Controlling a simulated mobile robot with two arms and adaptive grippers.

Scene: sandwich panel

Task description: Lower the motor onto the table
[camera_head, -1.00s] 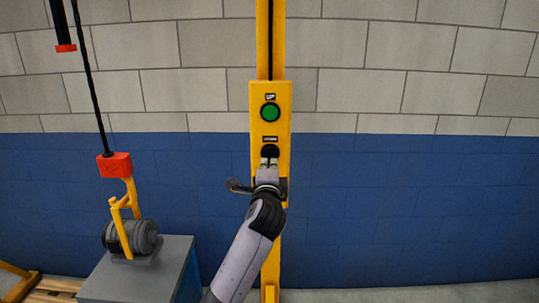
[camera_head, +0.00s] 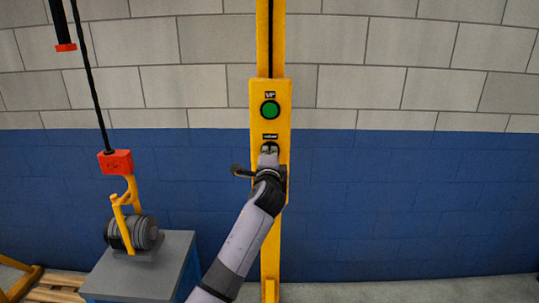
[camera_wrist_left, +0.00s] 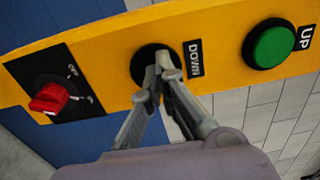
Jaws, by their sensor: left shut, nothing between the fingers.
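The grey motor (camera_head: 146,233) hangs in a yellow hook frame (camera_head: 127,222) under a red hoist block (camera_head: 116,163). It is at the top of the grey table (camera_head: 150,275); I cannot tell whether its base touches. A yellow control panel (camera_head: 258,125) carries a green UP button (camera_head: 270,110) and a dark DOWN button (camera_wrist_left: 140,63) below it. My left gripper (camera_head: 269,149) is shut and empty, its fingertips over the DOWN button. The left wrist view shows the closed fingertips (camera_wrist_left: 165,66) at that button, partly hiding it. My right gripper is out of view.
A red rotary switch (camera_wrist_left: 50,98) sits on the panel's other end in the left wrist view. A black hoist cable (camera_head: 90,85) runs up from the block. A wooden pallet (camera_head: 60,287) lies at lower left. The floor at the right is clear.

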